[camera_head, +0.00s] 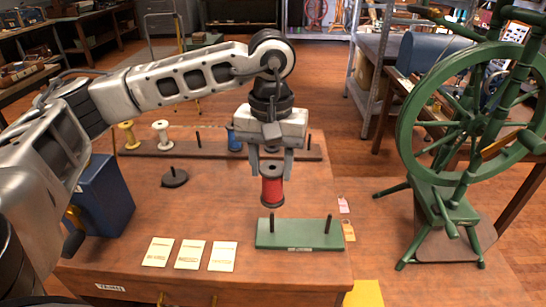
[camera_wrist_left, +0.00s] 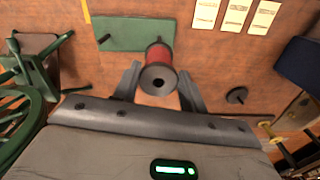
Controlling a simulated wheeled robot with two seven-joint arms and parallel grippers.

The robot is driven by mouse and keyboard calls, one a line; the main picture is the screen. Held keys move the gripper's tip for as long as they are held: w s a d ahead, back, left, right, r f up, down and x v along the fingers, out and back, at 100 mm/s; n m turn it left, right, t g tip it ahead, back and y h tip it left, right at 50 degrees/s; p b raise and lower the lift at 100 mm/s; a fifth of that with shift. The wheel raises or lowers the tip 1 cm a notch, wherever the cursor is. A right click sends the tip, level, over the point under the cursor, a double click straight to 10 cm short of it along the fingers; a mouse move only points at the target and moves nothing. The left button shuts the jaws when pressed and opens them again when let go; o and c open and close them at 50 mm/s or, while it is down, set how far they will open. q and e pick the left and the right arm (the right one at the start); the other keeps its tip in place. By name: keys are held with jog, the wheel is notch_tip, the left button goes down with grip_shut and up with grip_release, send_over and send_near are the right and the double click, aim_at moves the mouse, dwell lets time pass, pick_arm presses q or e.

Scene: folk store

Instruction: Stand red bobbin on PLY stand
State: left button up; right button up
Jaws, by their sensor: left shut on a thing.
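The red bobbin (camera_head: 272,191) hangs upright in my left gripper (camera_head: 271,170), whose fingers are shut on its upper end. The green stand (camera_head: 302,241) has two dark pegs and a small front label too small to read surely. The bobbin is above the stand's left peg in the head view, its lower end close to the peg top; I cannot tell if they touch. In the left wrist view the bobbin (camera_wrist_left: 160,58) sits between the fingers and hides one peg; the other peg of the stand (camera_wrist_left: 140,34) is clear. My right gripper is not in view.
A dark rack (camera_head: 215,150) behind holds yellow, white and blue bobbins. A round base with a peg (camera_head: 175,178), three cards (camera_head: 190,254) and a blue box (camera_head: 105,195) are on the table. A green spinning wheel (camera_head: 440,150) stands at the right.

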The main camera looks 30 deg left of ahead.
pick_arm(q)
jog(key=shift+f, duration=0.45)
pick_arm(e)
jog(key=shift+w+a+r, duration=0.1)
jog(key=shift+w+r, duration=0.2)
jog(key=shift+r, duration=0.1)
pick_arm(q)
jog(key=shift+s+d+f, duration=0.1)
jog(key=shift+f, duration=0.05)
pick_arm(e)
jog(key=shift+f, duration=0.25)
pick_arm(q)
jog(key=shift+s+d+b, duration=0.1)
jog(key=shift+s+b, duration=0.15)
jog(key=shift+b, duration=0.2)
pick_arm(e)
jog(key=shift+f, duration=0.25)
pick_arm(q)
jog(key=shift+f, duration=0.1)
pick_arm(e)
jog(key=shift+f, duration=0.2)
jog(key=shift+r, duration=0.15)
